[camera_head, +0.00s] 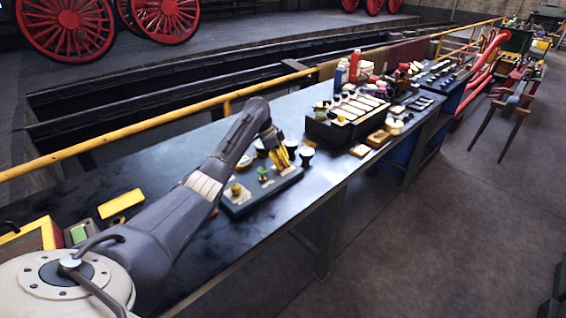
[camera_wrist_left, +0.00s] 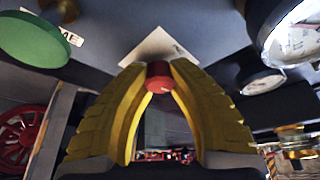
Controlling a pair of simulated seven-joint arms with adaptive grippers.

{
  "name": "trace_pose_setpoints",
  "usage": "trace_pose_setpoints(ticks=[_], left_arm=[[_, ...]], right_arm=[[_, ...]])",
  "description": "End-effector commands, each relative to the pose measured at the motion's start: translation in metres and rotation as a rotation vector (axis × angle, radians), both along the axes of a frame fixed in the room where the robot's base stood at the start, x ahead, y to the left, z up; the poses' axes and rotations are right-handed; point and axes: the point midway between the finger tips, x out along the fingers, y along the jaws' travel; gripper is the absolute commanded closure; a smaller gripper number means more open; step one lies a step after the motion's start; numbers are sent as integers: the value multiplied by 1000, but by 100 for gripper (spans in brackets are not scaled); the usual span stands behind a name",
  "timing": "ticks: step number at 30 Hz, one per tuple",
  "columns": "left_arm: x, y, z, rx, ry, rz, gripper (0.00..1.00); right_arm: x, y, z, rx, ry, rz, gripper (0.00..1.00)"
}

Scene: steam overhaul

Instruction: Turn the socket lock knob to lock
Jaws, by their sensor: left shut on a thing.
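A dark grey control panel (camera_head: 250,204) stands on the workbench, with a yellow knob (camera_head: 236,189) and a green knob (camera_head: 262,173) on its face. My left gripper (camera_head: 281,159) is over the panel's far end, its yellow fingers pointing down. In the left wrist view its fingertips are closed around a small red knob (camera_wrist_left: 158,77), in front of a pale label plate (camera_wrist_left: 150,48). The label's text is too small to read, so I cannot confirm this is the socket lock knob. The fingers hide the red knob in the head view. My right gripper is not in view.
Round gauges (camera_wrist_left: 291,28) sit close to the right of the fingers, and a green disc (camera_wrist_left: 34,39) is at left. Beyond the panel stands a dark box (camera_head: 338,133) of parts. The bench top (camera_head: 225,240) is clear in front of the panel.

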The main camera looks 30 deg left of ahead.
Motion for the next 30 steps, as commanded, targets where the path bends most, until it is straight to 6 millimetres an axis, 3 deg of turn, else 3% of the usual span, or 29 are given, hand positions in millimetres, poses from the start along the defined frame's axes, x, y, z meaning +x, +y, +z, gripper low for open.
trace_pose_setpoints(ticks=[10, 25, 26, 30], left_arm=[[2, -3, 2, -4, -6, -107, 100], [2, -4, 2, -6, -7, -122, 100], [2, -5, 2, -7, -7, -122, 76], [2, -4, 2, -5, -4, -121, 60]], right_arm=[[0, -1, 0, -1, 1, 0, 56], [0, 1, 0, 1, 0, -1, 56], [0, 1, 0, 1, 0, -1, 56], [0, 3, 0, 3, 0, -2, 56]])
